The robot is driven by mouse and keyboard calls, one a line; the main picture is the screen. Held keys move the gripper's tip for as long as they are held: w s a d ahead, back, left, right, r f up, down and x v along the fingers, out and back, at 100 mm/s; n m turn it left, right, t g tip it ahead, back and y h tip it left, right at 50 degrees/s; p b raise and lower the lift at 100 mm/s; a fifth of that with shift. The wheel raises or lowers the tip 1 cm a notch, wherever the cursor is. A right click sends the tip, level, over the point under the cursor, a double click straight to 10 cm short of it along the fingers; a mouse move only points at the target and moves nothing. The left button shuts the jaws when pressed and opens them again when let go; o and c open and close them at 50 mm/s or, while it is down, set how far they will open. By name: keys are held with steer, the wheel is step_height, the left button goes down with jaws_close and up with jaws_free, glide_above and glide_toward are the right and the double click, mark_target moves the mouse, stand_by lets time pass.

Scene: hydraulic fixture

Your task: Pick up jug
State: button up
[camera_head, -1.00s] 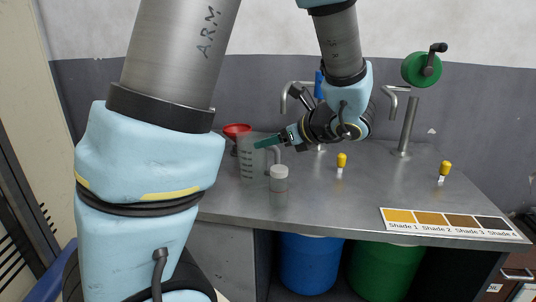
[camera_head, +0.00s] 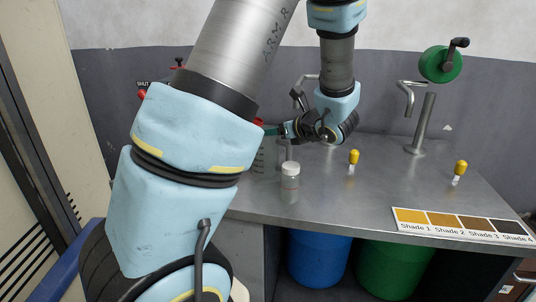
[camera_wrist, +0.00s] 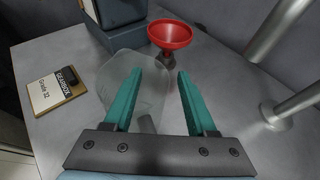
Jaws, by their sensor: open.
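The jug is a clear, see-through container with dark level marks. In the head view only part of the jug (camera_head: 259,158) shows, standing on the metal bench, mostly hidden behind my arm. In the wrist view the jug (camera_wrist: 151,98) is a faint round outline below and between the teal fingers, overlapped by the left finger. My gripper (camera_wrist: 159,72) is open, with nothing clearly held between its fingers. In the head view my gripper (camera_head: 270,131) is by the jug's top. I cannot tell whether a finger touches the jug.
A red funnel (camera_wrist: 170,35) stands just beyond the fingertips. A gearbox card (camera_wrist: 56,90) lies to the left. A white-lidded jar (camera_head: 290,175) stands right of the jug. Yellow-topped droppers (camera_head: 354,158) and a shade chart (camera_head: 460,224) are farther right. A metal tap (camera_head: 421,120) rises behind.

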steer(key=shift+w+a+f, duration=0.15)
steer(key=shift+w+a, duration=0.05)
steer(key=shift+w, duration=0.1)
steer(key=shift+c, duration=0.2)
jaws_close()
stand_by(1.1)
